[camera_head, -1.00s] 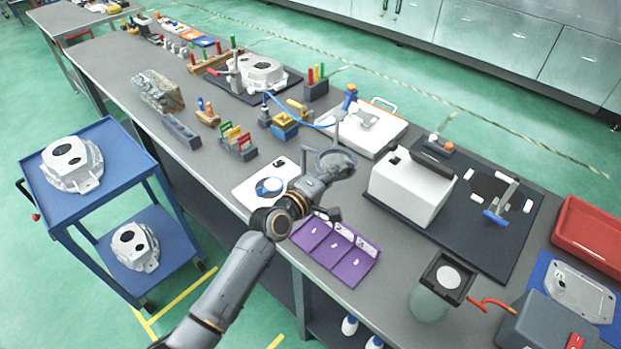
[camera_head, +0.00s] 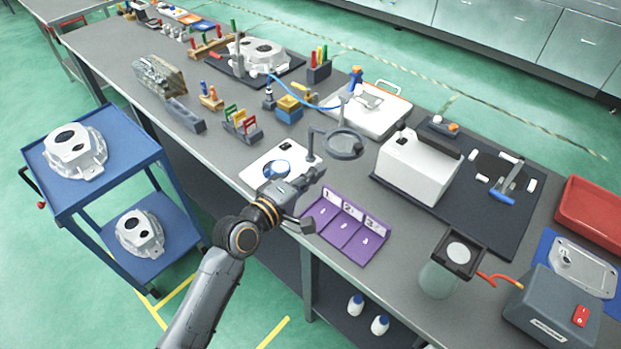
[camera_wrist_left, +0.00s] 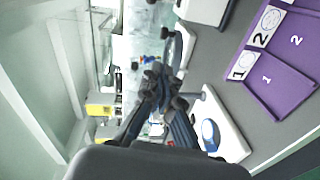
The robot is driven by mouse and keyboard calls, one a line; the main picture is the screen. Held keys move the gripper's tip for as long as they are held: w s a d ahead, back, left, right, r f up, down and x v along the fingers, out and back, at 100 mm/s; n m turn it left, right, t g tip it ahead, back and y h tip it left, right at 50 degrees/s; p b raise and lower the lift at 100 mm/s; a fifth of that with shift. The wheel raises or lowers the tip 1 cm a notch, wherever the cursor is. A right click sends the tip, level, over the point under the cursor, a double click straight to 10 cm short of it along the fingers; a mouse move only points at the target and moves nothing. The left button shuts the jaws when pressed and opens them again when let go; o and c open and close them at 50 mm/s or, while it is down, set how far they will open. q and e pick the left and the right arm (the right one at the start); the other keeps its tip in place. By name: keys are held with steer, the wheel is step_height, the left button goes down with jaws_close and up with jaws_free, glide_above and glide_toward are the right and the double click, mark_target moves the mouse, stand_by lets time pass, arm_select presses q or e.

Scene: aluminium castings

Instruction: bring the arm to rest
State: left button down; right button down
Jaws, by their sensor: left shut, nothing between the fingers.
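My left arm comes in from the lower left in the head view. Its gripper (camera_head: 314,177) is over the front edge area of the workbench, between a white board with a blue ring and a purple numbered tray. In the left wrist view the dark fingers (camera_wrist_left: 158,84) meet at their tips, shut with nothing between them. The gripper's tips are close to the stand of a round magnifier (camera_head: 343,144) in the head view; whether they touch cannot be told. My right gripper is in no view.
The purple tray (camera_head: 335,243) lies just right of the wrist. The white board (camera_head: 257,172) is behind it. A white box (camera_head: 416,170) stands to the right. A blue cart (camera_head: 119,126) with castings stands left of the bench (camera_head: 222,165). Open floor lies between cart and arm.

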arm_select(q)
steer(key=s+a+f+m+g+y, duration=0.35)
steer(key=s+a, duration=0.25)
steer(key=s, duration=0.4)
steer(key=s+a+f+m+g+y, duration=0.3)
steer(key=s+a+f+m, duration=0.15)
steer(key=s+a, duration=0.35)
steer(key=s+a+f+m+g+y, duration=0.3)
steer(key=s+a+f, duration=0.2)
steer(key=s, duration=0.6)
step_height(320, 180, down, 30)
steer(key=s+r+g+b, duration=0.1)
steer(key=s+g+b, duration=0.1)
steer(key=s, duration=0.1)
steer(key=s+a+f+b, duration=0.1)
steer(key=s+a+f, duration=0.2)
steer(key=s+f, duration=1.2)
steer(key=shift+s+f+m+g, duration=0.3)
steer(key=shift+s+f+g, duration=0.05)
steer(key=shift+f, duration=0.5)
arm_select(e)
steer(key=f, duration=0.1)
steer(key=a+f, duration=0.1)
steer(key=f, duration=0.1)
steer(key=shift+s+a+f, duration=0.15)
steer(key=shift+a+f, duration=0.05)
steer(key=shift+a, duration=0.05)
